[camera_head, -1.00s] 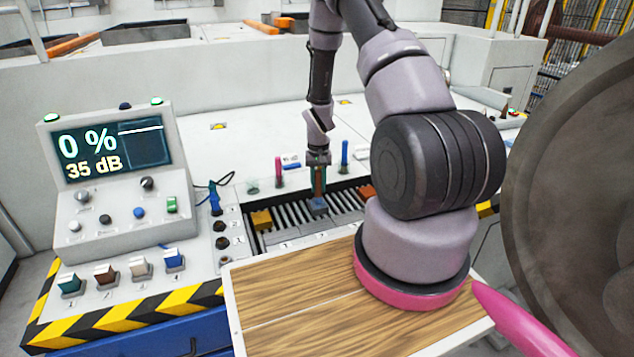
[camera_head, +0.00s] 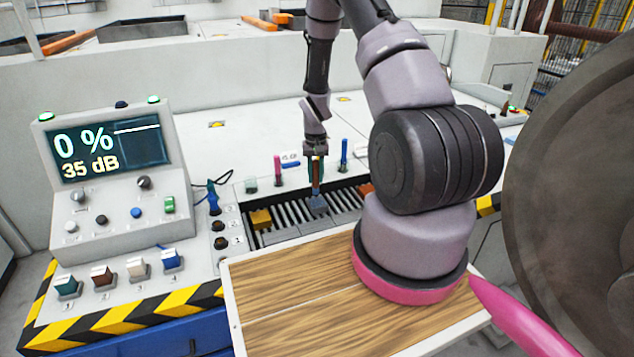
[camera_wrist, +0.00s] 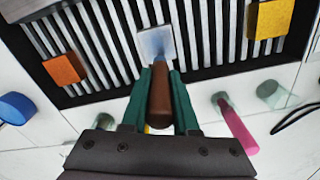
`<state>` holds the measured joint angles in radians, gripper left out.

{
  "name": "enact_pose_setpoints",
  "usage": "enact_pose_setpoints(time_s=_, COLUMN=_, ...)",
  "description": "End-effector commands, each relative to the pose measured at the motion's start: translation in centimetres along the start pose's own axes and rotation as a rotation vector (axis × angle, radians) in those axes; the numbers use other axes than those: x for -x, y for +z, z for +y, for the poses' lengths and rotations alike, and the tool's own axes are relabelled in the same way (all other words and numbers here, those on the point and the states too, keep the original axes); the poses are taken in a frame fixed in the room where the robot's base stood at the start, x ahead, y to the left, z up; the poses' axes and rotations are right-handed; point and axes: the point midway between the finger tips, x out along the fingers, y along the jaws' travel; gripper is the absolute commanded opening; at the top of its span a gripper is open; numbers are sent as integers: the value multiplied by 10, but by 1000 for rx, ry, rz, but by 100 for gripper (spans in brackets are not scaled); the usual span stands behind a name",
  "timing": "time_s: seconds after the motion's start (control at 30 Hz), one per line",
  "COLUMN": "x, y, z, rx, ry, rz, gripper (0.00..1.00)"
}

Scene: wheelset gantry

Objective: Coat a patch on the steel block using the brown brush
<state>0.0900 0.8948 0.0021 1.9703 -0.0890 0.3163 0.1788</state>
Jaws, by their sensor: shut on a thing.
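My gripper (camera_head: 316,172) has green fingers and is shut on the brown brush (camera_wrist: 160,97), which points tip-down at the steel block. The brush also shows between the fingers in the head view (camera_head: 317,170). The steel block (camera_wrist: 155,42) is a small grey square on the slatted grate, with a bluish tint on its face; it also shows in the head view (camera_head: 317,205). The bluish brush tip overlaps the block's edge in the wrist view. I cannot tell whether it touches.
On the dark slatted grate (camera_head: 284,231) sit a yellow block (camera_head: 261,219) and an orange block (camera_wrist: 65,69). A pink brush (camera_head: 278,170) and a blue brush (camera_head: 344,153) stand behind it. A control panel (camera_head: 107,190) reads 0 % and 35 dB. A large dark wheel (camera_head: 575,190) stands right.

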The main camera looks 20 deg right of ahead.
Motion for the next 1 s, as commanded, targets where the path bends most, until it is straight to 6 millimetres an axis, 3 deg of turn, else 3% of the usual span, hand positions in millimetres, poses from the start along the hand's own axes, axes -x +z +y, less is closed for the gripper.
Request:
enact_pose_setpoints(time_s=0.6, x=54, y=-6, z=-8, rx=-2, ry=0, rz=-1, gripper=0)
enact_pose_setpoints(time_s=1.0, x=58, y=-6, z=-9, rx=-2, ry=1, rz=-3, gripper=0)
